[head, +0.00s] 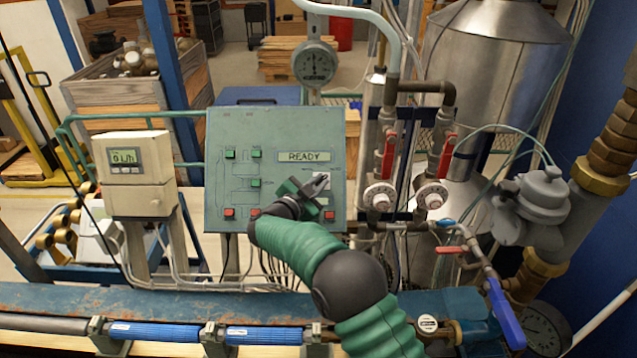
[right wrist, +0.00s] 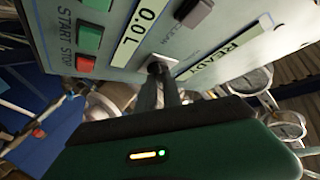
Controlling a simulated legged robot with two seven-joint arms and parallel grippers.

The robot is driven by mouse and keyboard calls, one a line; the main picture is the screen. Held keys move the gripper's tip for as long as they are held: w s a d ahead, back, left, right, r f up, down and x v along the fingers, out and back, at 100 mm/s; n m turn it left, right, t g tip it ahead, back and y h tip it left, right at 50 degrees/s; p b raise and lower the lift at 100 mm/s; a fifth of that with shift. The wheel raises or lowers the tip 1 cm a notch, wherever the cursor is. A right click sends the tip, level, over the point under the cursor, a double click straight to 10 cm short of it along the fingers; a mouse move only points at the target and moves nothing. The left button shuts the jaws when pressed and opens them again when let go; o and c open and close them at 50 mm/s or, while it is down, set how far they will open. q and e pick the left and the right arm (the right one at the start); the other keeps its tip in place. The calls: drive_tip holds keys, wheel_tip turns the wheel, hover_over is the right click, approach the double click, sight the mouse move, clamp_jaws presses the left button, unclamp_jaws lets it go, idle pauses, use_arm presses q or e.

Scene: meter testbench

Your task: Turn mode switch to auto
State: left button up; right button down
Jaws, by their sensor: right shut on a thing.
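The green-grey control panel (head: 225,170) stands upright in the middle of the head view. Its display (head: 304,156) reads READY. My right gripper (head: 319,181) reaches the panel just below that display. In the right wrist view its fingers (right wrist: 160,84) are shut on the small dark knob of the mode switch (right wrist: 156,67), which sits on a pale plate beside the READY display. The fingers hide most of the knob, and its exact setting cannot be read. My left gripper is in neither view.
Green and red buttons (head: 230,213) sit on the panel close to my right arm. A grey meter box (head: 138,170) stands to the left. Pipes with red-handled valves (head: 390,155) stand close on the right. A blue rusty beam (head: 60,297) runs along the front.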

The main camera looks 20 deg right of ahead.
drive_tip(key=shift+f, duration=0.1)
drive_tip(key=c, duration=1.5)
unclamp_jaws()
drive_tip(key=shift+a, duration=0.1)
drive_tip(key=shift+s+a+b, duration=0.3)
drive_tip(key=b+v, duration=0.4)
drive_tip(key=v, duration=1.2)
drive_tip(key=shift+b, duration=0.35)
drive_tip(key=shift+w, duration=0.1)
